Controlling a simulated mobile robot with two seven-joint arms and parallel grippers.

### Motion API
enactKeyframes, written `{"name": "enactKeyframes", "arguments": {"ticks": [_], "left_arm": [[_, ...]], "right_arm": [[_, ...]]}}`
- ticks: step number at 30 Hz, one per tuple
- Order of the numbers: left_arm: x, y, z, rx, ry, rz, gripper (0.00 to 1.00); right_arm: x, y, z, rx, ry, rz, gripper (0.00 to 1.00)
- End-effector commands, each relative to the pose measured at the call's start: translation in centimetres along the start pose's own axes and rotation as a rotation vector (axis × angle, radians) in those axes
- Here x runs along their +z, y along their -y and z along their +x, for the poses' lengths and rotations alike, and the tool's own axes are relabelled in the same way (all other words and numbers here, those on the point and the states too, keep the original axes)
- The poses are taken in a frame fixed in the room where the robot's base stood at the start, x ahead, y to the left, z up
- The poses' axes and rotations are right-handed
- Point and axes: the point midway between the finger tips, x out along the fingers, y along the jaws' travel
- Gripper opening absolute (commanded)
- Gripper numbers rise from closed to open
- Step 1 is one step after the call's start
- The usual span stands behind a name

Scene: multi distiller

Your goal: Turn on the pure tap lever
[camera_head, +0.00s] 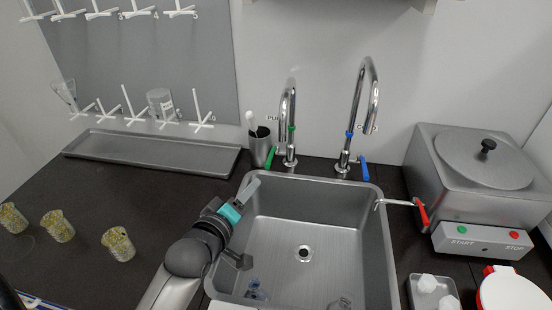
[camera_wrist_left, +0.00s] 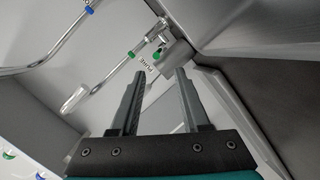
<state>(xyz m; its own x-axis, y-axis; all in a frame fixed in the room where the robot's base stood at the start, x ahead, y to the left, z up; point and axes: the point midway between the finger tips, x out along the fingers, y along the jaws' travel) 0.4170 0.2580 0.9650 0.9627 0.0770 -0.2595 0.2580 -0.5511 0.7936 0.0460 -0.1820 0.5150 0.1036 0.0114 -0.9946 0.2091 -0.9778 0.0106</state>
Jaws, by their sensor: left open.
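The pure tap (camera_head: 289,130) is the left of two chrome taps behind the sink, with a green ring. Its green lever (camera_head: 271,157) sticks out at the left of its base, beside a dark cup. My left gripper (camera_head: 250,187) is over the sink's back left rim, in front of the lever and apart from it. In the left wrist view my left gripper (camera_wrist_left: 157,74) is open with nothing between its fingers. My right gripper is in neither view.
A second tap (camera_head: 365,95) with a blue lever (camera_head: 364,170) stands to the right. The dark cup (camera_head: 260,148) stands close to the green lever. The sink (camera_head: 375,235) holds glassware. A metal tray (camera_head: 150,152) lies left, and a boiler (camera_head: 478,180) stands right.

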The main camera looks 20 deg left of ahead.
Motion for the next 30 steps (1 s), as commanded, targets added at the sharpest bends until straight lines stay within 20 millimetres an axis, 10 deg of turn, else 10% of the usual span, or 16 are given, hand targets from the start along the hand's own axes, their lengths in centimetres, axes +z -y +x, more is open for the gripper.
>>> {"name": "enactKeyframes", "arguments": {"ticks": [30], "left_arm": [[-1.1,-0.6,13.0,0.033,-0.030,-0.045,0.46]], "right_arm": [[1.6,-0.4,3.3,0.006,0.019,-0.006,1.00]]}}
